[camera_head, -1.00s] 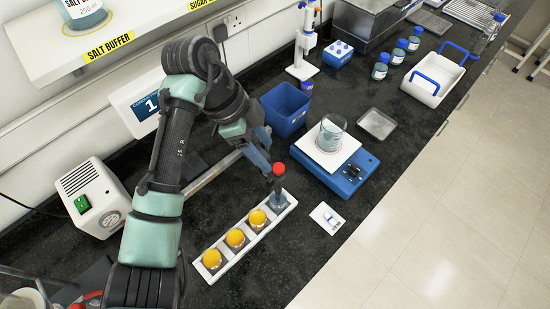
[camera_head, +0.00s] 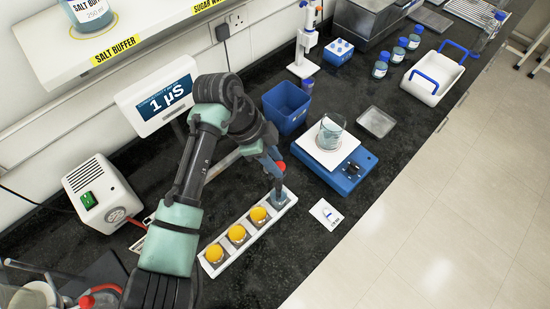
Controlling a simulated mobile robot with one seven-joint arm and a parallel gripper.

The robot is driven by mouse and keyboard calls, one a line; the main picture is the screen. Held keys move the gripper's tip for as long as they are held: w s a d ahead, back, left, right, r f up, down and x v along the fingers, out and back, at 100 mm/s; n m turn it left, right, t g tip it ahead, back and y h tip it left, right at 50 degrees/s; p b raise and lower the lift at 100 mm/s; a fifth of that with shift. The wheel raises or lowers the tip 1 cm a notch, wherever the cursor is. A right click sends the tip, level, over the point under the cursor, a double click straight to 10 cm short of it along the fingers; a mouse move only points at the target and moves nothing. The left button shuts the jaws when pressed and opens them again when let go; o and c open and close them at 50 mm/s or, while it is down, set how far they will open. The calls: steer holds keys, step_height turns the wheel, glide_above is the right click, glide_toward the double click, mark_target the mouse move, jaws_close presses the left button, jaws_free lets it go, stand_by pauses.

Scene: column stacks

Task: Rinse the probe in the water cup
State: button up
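The probe, with a red top (camera_head: 281,166), stands roughly upright over the far right slot of a long white rack (camera_head: 239,256). Its lower end is at the uncapped grey-blue cup (camera_head: 280,199) in that slot; whether it is inside the liquid is too small to tell. My gripper (camera_head: 274,169) is at the probe's upper part, on its left side, and covers some of it. Whether its fingers are closed on the probe is not visible. No label shows which cup holds water.
Three yellow-topped cups (camera_head: 238,234) fill the other rack slots. A blue bin (camera_head: 286,106) stands behind my gripper. A blue balance (camera_head: 348,173) with a glass beaker (camera_head: 331,133) is to the right. A display (camera_head: 160,98) reads 1 µS.

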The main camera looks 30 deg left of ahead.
jaws_close()
stand_by(1.0)
